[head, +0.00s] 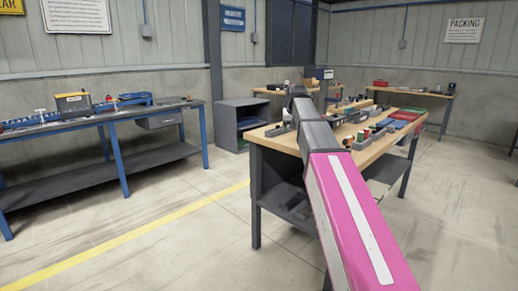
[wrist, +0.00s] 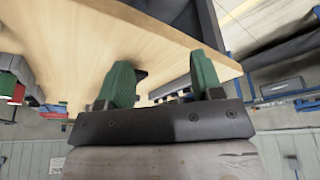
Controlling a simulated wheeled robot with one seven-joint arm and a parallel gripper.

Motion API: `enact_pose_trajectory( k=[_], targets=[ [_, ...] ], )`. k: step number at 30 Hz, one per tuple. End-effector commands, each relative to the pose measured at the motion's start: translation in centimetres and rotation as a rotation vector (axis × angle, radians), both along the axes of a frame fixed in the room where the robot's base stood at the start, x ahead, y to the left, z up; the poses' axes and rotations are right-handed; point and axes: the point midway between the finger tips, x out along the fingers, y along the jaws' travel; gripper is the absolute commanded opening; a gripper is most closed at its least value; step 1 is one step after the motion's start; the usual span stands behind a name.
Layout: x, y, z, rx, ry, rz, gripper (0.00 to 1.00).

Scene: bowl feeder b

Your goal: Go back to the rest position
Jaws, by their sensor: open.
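My gripper (wrist: 160,64) shows in the wrist view with its two green fingers apart. Nothing is held between them. In that view the pale wooden top of a workbench (wrist: 100,30) fills the space behind the fingers, with its edge running down to the right. In the head view my pink and grey arm reaches forward over the same kind of wooden workbench (head: 273,138). The arm's far end is over the bench's left part, and the fingers cannot be made out there. I cannot tell the gap between fingers and bench.
Small parts and bins (head: 368,137) and coloured trays (head: 403,118) lie on the bench, right of my arm. A blue-legged bench (head: 115,113) stands at the left, a grey cabinet (head: 228,122) behind. The floor (head: 180,210) between the benches is clear.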

Motion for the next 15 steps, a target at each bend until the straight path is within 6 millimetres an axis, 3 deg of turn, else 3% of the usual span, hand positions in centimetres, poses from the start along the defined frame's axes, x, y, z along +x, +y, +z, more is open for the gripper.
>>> enact_pose_trajectory(
  k=[8, 15],
  targets=[
    [-4.2, -0.9, -11.0, -0.002, 0.068, 0.0, 0.6],
    [-9.1, -1.9, -20.6, -0.004, 0.131, 0.0, 0.6]
  ],
)
